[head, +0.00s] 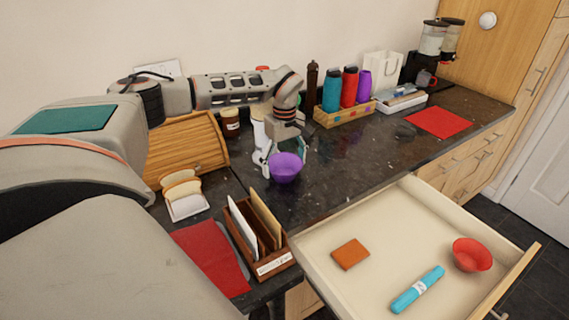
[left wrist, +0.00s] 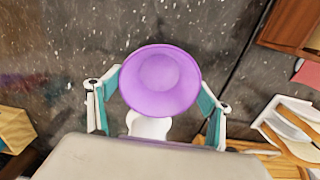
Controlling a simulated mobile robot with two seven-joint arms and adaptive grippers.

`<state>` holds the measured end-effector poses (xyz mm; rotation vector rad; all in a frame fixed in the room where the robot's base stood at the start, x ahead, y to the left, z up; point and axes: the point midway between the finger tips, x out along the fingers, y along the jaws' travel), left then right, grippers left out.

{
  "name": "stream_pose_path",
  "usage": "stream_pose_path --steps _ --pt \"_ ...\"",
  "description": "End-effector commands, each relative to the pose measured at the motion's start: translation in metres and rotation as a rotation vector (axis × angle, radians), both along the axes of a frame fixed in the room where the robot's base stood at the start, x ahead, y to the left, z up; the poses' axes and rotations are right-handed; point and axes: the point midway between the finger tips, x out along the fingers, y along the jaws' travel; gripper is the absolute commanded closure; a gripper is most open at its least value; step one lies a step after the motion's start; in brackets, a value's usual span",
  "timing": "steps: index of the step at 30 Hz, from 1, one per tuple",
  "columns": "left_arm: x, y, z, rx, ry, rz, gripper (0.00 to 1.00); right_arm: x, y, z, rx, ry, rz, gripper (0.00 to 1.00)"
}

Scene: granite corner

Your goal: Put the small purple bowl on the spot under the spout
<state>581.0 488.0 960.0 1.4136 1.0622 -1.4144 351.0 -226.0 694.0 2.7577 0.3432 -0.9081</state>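The small purple bowl (head: 285,168) is at the middle of the dark counter, near its front edge. My left gripper (head: 283,155) has its fingers on either side of it. In the left wrist view the purple bowl (left wrist: 160,82) sits between the teal finger pads of my left gripper (left wrist: 160,98), which appear to touch its sides. I cannot tell whether the bowl is clear of the counter. Dispensers with clear hoppers (head: 433,40) stand in the far right corner; their spouts and the spot below are too small to make out. My right gripper is not in view.
Bottles in a wooden crate (head: 342,116), a white tray (head: 401,102) and a red mat (head: 439,122) lie towards the dispensers. A letter rack (head: 270,262) stands near the front. An open drawer (head: 395,235) juts out, holding a red bowl (head: 472,255).

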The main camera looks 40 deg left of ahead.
Motion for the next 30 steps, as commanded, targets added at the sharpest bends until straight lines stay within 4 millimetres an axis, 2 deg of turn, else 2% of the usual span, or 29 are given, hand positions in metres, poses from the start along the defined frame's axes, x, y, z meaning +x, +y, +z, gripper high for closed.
stream_pose_path --steps 14,17,30 --pt "0.001 0.0 0.006 0.0 -0.002 0.001 0.08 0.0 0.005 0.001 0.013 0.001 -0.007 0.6" --pt "0.001 0.001 0.018 0.001 -0.004 0.002 0.08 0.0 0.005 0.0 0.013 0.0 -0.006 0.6" --pt "0.001 0.0 0.103 0.001 -0.003 0.001 0.08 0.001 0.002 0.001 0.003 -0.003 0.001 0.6"
